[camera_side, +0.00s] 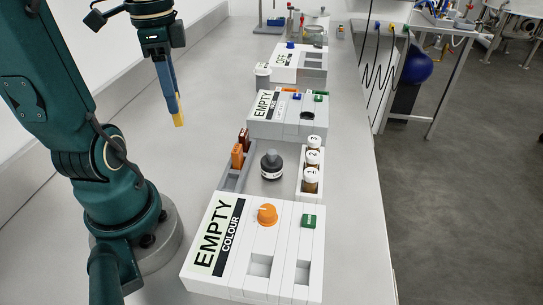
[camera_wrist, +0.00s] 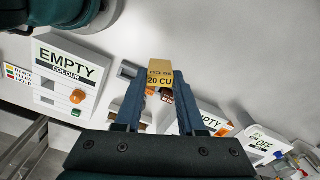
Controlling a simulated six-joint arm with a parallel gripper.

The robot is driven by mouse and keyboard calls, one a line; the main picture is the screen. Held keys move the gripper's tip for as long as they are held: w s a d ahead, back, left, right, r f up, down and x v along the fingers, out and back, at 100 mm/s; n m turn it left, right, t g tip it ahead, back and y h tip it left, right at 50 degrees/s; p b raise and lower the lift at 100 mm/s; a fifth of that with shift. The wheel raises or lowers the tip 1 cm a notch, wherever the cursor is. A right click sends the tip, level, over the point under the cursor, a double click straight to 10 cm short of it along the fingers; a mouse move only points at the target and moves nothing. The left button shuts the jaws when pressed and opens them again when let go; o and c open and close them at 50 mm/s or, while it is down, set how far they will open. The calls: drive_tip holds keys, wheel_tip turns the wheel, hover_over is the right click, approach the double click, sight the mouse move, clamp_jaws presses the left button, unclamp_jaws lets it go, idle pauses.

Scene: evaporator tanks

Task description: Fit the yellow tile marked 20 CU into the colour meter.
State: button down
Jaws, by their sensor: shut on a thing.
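My gripper (camera_side: 177,112) is shut on the yellow tile (camera_side: 178,120) and holds it in the air over the bench, left of the tile rack. In the wrist view the tile (camera_wrist: 160,80) shows "20 CU" between the two fingertips (camera_wrist: 158,98). The colour meter (camera_side: 243,277) is a white box at the front of the side view, with a screen reading "EMPTY", an orange knob, a green button and two square recesses. It also shows at the left of the wrist view (camera_wrist: 92,72). The tile is well apart from the meter.
A grey rack (camera_side: 231,182) holds an orange tile and a dark red one. Behind are another "EMPTY" meter (camera_side: 265,128) and an "OFF" device (camera_side: 298,62). The bench between my base and these is clear.

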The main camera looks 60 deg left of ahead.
drive_tip(key=w+d+r, duration=0.2)
drive_tip(key=w+d, duration=0.6)
drive_tip(key=d, duration=0.2)
drive_tip(key=d+m, duration=0.4)
drive_tip(key=d, duration=0.7)
drive_tip(key=shift+m, duration=0.3)
drive_tip(key=shift+s+d+f, duration=0.75)
drive_tip(key=shift+d+f, duration=1.25)
drive_tip(key=shift+s+d+f, duration=0.8)
drive_tip(key=shift+d+f, duration=1.15)
drive_tip(key=shift+d, duration=0.05)
drive_tip(key=shift+s+d+f, duration=0.75)
drive_tip(key=shift+d+f, duration=1.25)
drive_tip(key=shift+f, duration=0.15)
drive_tip(key=c, duration=0.5)
unclamp_jaws()
